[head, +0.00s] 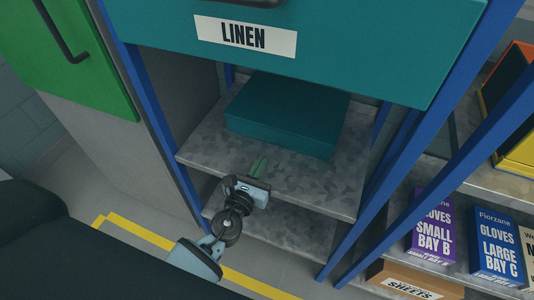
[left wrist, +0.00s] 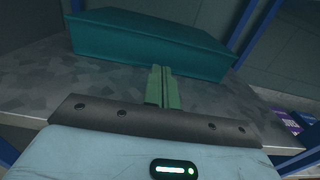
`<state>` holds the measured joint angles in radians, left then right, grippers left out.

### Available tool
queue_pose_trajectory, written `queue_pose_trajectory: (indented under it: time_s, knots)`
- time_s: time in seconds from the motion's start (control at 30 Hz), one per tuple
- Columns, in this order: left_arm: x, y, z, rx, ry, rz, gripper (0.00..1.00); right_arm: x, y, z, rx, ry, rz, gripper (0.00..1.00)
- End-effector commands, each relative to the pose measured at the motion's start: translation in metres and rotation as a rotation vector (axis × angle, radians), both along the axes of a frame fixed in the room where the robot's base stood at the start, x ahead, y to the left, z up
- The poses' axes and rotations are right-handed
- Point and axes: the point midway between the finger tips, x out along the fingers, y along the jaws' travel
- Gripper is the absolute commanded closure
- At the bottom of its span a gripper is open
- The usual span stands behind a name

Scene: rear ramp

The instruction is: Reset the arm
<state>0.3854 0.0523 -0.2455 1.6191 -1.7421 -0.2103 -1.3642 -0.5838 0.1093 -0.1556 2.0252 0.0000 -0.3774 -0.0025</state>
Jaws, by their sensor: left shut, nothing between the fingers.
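My left gripper (head: 259,166) is in the middle of the head view, in front of the grey shelf under the LINEN drawer. Its green fingers are together with nothing between them. In the left wrist view the closed fingers (left wrist: 161,87) point toward a teal box (left wrist: 150,42), with some grey shelf visible around them. The same teal box (head: 287,114) lies on the shelf in the head view, apart from the gripper. My right gripper is not in view.
The teal LINEN drawer front (head: 310,40) overhangs the shelf (head: 205,150). Blue rack posts (head: 172,140) stand at both sides. A lower shelf (head: 285,228) looks bare. At right are a purple gloves box (head: 432,222), a blue gloves box (head: 496,245) and a SHEETS box (head: 415,283).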

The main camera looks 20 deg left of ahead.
Motion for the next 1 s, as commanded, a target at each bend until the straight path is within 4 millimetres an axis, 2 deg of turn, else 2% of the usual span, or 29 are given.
queue_pose_trajectory:
  time_s: [0.1,0.3,0.77,0.87,1.0]
  knots:
    - [-0.02,0.001,-0.001,0.0,0.002,0.0,1.0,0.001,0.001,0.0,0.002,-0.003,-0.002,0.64]
    - [-0.037,0.001,-0.001,0.0,0.001,0.0,1.0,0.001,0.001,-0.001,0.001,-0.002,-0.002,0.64]
    - [-0.041,0.002,-0.001,-0.004,0.002,0.001,1.0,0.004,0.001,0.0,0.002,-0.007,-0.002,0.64]
    - [-0.047,0.004,-0.004,-0.066,0.023,0.008,1.0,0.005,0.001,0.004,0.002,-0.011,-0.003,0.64]
    - [-0.075,0.013,-0.017,-0.346,0.112,0.05,1.0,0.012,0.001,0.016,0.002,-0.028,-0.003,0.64]
